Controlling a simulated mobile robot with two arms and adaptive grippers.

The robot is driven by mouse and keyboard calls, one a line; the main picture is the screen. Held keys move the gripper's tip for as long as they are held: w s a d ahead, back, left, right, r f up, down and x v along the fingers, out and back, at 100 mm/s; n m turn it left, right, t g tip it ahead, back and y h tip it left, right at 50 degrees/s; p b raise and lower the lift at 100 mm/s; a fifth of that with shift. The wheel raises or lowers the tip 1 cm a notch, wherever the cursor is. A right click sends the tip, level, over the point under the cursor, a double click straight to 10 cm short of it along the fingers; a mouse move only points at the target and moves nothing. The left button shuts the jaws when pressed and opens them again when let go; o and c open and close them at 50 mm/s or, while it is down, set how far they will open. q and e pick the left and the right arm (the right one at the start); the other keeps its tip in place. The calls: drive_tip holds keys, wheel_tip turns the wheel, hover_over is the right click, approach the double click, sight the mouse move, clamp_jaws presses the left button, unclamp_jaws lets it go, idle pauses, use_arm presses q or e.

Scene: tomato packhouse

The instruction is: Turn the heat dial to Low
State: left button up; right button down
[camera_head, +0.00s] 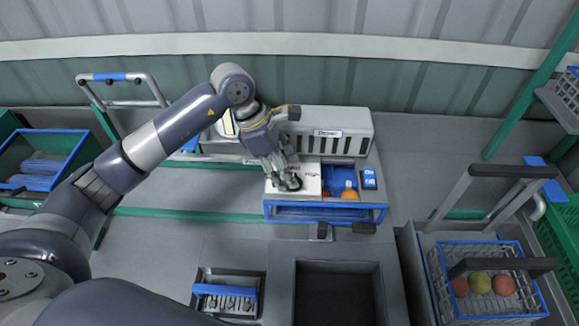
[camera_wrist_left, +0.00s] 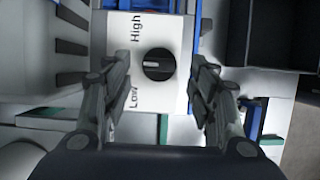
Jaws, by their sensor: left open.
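The heat dial (camera_wrist_left: 158,64) is a round black knob on a white panel (camera_wrist_left: 178,27). Its white mark points left in the left wrist view, between the words "High" (camera_wrist_left: 136,28) and "Low" (camera_wrist_left: 131,97). My left gripper (camera_wrist_left: 160,66) is open, its two fingers on either side of the dial with visible gaps; whether the fingertips are level with the knob I cannot tell. In the head view, my left gripper (camera_head: 283,173) is over the white panel (camera_head: 309,175) and partly hides the dial. My right gripper is not in view.
A grey dryer unit (camera_head: 352,120) with dark slots stands behind the panel. A dark empty bin (camera_head: 338,290) is in front. A wire basket (camera_head: 535,302) holding several round fruits is at right.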

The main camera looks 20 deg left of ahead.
use_arm(q)
drive_tip(key=shift+x, duration=1.2)
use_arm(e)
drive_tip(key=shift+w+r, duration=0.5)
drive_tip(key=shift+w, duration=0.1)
use_arm(q)
drive_tip(key=c, duration=1.1)
drive_tip(key=shift+o, duration=0.2)
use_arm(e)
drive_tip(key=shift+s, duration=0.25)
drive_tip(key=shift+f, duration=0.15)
